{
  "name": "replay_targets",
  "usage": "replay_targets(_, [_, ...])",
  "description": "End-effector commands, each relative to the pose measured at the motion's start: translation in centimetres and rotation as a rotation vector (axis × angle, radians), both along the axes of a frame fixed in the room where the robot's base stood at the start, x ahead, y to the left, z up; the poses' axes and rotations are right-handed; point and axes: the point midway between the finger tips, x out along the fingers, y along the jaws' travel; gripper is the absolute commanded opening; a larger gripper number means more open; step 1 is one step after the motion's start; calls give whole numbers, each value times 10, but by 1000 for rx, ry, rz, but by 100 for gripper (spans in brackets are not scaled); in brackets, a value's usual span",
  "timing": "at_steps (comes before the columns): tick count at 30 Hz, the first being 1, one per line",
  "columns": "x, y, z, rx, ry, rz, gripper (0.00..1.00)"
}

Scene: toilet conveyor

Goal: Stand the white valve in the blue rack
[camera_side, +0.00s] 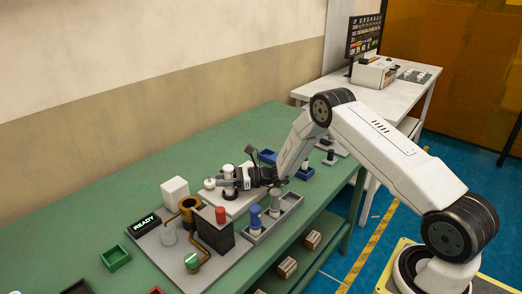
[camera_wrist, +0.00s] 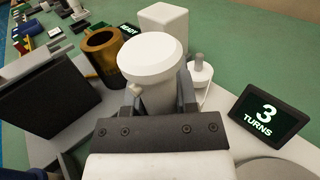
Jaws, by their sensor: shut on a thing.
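The white valve (camera_wrist: 150,62) has a broad round cap and a narrower body below it. My gripper (camera_wrist: 158,97) is shut on that body, with one dark finger on each side. In the side view, the white top of the valve (camera_side: 228,169) stands above my dark gripper (camera_side: 229,184), over the pale fixture on the bench. The valve's lower end is hidden by my gripper. I cannot tell which blue thing is the rack.
A small white knobbed part (camera_wrist: 200,70) stands right of the valve. A brass cup (camera_wrist: 102,50), a white block (camera_wrist: 165,20) and a dark block (camera_wrist: 47,95) are close by. A screen (camera_wrist: 266,113) reads "3 TURNS". A grey holder (camera_side: 260,234) carries blue- and grey-topped parts.

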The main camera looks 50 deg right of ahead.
Motion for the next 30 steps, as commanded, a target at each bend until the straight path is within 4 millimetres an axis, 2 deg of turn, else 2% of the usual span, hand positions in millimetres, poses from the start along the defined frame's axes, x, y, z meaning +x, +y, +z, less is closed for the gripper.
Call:
replay_targets(13, [0,0,-4,0,0,0,0])
replay_targets(14, [0,0,-4,0,0,0,42])
replay_targets(15, [0,0,-4,0,0,0,55])
replay_targets(17, [0,0,-4,0,0,0,71])
replay_targets(30, [-2,-3,-4,-1,1,-1,71])
